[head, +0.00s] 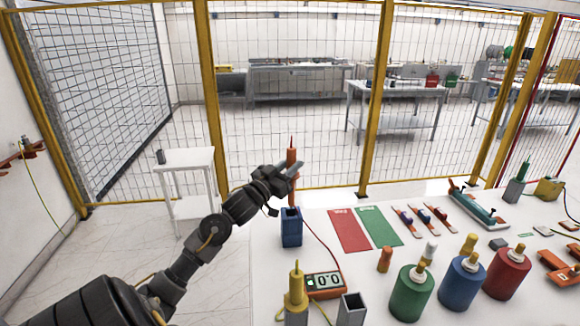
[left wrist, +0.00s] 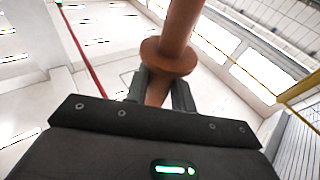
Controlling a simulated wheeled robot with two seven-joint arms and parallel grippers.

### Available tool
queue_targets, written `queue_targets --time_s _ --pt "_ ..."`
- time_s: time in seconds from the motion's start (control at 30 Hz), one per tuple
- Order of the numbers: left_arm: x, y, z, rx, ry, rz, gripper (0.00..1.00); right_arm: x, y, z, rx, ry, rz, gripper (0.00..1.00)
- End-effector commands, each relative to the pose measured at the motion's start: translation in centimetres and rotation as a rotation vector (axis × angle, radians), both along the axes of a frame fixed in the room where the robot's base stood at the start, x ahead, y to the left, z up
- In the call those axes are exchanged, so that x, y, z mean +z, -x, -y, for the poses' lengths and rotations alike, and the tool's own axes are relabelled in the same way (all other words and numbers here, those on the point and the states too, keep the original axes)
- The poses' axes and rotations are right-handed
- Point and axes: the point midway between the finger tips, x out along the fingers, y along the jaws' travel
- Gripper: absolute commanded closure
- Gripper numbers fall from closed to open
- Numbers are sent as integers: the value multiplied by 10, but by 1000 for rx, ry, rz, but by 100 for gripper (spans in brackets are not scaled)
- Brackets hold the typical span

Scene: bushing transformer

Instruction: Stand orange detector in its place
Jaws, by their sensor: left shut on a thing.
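The orange detector (head: 291,158) is a slim orange stick with a thin pointed tip, held upright in the head view. My left gripper (head: 289,172) is shut on it. In the left wrist view the detector (left wrist: 176,45) shows a round collar just beyond the two fingers (left wrist: 158,92). A red cable runs near the holder toward the meter. My right gripper is not in view.
A meter (head: 324,284), a yellow detector (head: 296,290) and a grey open holder (head: 351,309) stand at the front left. Green (head: 412,290), blue (head: 462,283) and red (head: 507,272) bushings stand to the right. Red (head: 349,231) and green (head: 380,226) mats lie behind. A yellow-framed fence (head: 212,100) is at the back.

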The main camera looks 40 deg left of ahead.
Motion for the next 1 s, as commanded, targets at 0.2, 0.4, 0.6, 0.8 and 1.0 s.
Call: queue_targets --time_s 0.2,0.4,0.6,0.8,1.0 --pt "-1 0 0 0 0 2 98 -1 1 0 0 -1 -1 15" --pt "-5 0 0 0 0 2 98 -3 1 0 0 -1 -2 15" --pt "-12 0 0 0 0 2 98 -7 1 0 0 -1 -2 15" --pt "-19 0 0 0 1 1 98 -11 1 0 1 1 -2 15" --pt "-27 0 0 0 0 1 98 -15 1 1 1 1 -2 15"
